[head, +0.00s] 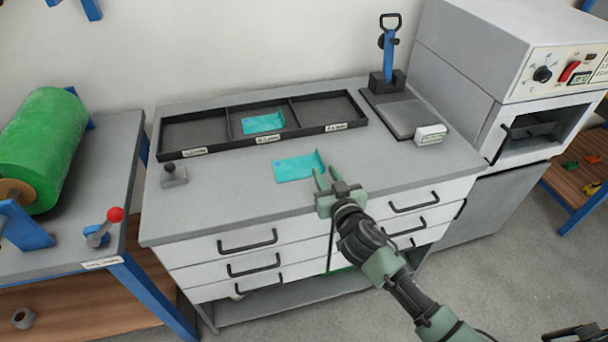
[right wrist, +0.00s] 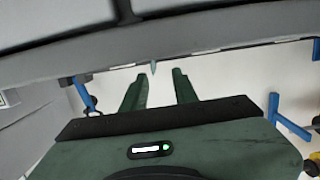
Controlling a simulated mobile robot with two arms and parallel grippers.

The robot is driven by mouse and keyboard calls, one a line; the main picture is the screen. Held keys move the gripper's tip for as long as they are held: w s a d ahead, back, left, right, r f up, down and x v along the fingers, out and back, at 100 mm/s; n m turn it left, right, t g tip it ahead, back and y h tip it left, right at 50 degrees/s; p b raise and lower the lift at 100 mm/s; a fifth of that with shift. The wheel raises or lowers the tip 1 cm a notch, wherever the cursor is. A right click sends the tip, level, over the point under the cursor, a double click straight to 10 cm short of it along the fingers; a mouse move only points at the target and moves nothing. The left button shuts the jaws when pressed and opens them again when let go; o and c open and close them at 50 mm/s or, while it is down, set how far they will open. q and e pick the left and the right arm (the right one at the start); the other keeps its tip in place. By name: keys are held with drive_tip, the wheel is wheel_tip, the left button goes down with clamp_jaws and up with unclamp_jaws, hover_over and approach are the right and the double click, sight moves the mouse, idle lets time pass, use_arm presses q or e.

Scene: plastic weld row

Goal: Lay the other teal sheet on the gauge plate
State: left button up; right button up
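One teal sheet (head: 296,168) lies on the bare worktop, its right edge turned up. Another teal sheet (head: 263,123) lies in the middle compartment of the black tray (head: 213,152). My right gripper (head: 326,178) is at the right end of the worktop sheet, fingers apart. In the right wrist view its two green fingers (right wrist: 160,82) are also apart, with a small pale teal sliver (right wrist: 153,67) showing between and beyond them. A grey plate (head: 398,112) with a blue-handled device stands at the back right; I cannot tell if it is the gauge plate.
A small grey block with a knob (head: 174,176) stands at the worktop's left. A white labelled block (head: 431,134) sits by the grey plate. A machine (head: 510,60) stands at the right, a green roll (head: 40,135) at the left. The worktop's front strip is mostly clear.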

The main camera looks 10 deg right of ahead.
sight(320, 157)
drive_tip(key=w, duration=0.7)
drive_tip(key=shift+d+f, duration=0.35)
drive_tip(key=shift+w+f, duration=0.15)
drive_tip(key=shift+w, duration=0.4)
clamp_jaws()
